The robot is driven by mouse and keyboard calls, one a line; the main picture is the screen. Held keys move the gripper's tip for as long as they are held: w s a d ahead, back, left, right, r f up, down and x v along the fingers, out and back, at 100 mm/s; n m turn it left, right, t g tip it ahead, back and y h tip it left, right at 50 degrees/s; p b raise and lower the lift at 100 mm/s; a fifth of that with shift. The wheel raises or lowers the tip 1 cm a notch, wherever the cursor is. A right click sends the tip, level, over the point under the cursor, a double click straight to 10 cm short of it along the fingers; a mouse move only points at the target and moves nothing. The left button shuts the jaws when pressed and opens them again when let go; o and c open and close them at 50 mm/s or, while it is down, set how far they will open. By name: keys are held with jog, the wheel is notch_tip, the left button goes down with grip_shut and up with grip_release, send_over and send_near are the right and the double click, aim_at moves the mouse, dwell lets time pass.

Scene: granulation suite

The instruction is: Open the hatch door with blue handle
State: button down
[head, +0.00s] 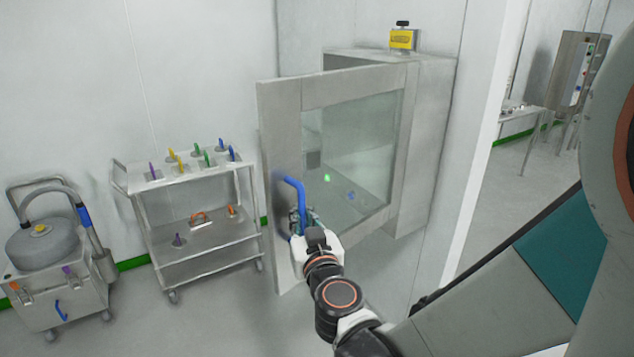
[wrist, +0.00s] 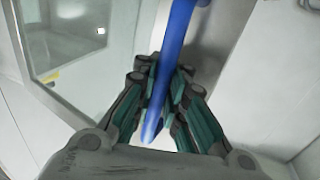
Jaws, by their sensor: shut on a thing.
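The hatch door (head: 281,110) is a grey framed door with a glass pane, in the middle of the head view. It stands ajar, swung out from the hatch box (head: 428,140) on the wall, with its right side at the box. The blue handle (head: 294,187) is an upright bar on the left part of the door frame. My gripper (head: 301,222) is shut around the lower part of this handle. In the wrist view the blue handle (wrist: 178,40) runs between the two fingers of my gripper (wrist: 163,98). The fingers hide part of the handle.
A steel cart (head: 205,225) with several coloured-handled items stands left of the door. A wheeled vacuum-like unit (head: 50,255) is at the far left. A yellow device (head: 402,39) sits on the hatch box. A wall edge (head: 480,150) is to the right. The floor before the door is clear.

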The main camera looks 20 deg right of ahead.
jog(key=shift+s+a, duration=0.1)
jog(key=shift+s, duration=0.25)
jog(key=c, duration=1.8)
grip_release()
jog(key=shift+a, duration=0.1)
jog(key=shift+o, duration=0.8)
jog(key=shift+a, duration=0.15)
jog(key=shift+d, duration=0.2)
jog(key=s, duration=0.7)
jog(key=shift+s+a, duration=0.25)
jog(key=shift+d, duration=0.1)
